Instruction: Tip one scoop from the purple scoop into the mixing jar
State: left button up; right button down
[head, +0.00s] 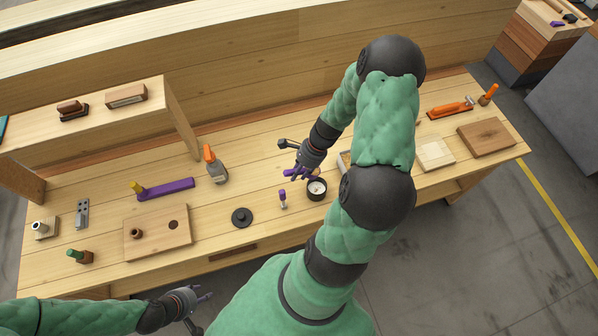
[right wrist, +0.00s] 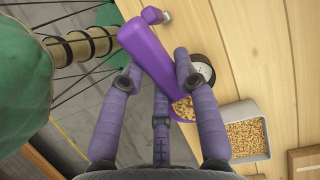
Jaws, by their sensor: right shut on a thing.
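My right gripper (head: 299,171) is shut on the purple scoop (right wrist: 148,52), above the bench beside the mixing jar. The scoop's handle lies between the fingers in the right wrist view (right wrist: 157,70). Tan granules (right wrist: 184,108) show in its bowl, partly hidden by a finger. The mixing jar (head: 316,189) is a dark open cup with pale contents. It also shows in the right wrist view (right wrist: 203,69), partly behind the right finger. My left gripper (head: 200,303) is empty and open at the lower left, off the bench's front edge.
A grey bin of tan granules (right wrist: 247,139) stands near the jar. A small purple-handled tool (head: 282,198) and a black lid (head: 241,217) lie left of it. Bare bench shows between these.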

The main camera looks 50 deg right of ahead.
jog(key=shift+f+y+b, duration=0.3)
jog(key=shift+f+b, duration=0.7)
jog(key=shift+b, duration=0.25)
jog(key=shift+d, duration=0.1)
jog(key=shift+b, duration=0.3)
jog(key=shift+s+d+r+t+y+b, duration=0.15)
jog(key=shift+d+r+t+y+b, duration=0.15)
jog(key=shift+t+y+b, duration=0.25)
jog(key=shift+s+d+r+t+y+b, duration=0.25)
jog(key=shift+r+y+b, duration=0.2)
jog(key=shift+y, duration=0.4)
dwell(1.0)
jog(key=shift+s+d+r+t+y+b, duration=0.2)
jog(key=shift+d+t+y, duration=0.1)
jog(key=shift+y, duration=0.2)
jog(key=shift+s+d+r+t+y+b, duration=0.15)
jog(key=shift+d+t+y, duration=0.15)
jog(key=shift+y, duration=0.2)
dwell(0.9)
jog(key=shift+s+d+r+t+y+b, duration=0.15)
jog(key=shift+d+t+y+b, duration=0.15)
jog(key=shift+y, duration=0.25)
jog(key=shift+s+d+r+t+y+b, duration=0.15)
jog(key=shift+d+t+y, duration=0.2)
jog(key=shift+y, duration=0.2)
dwell(0.9)
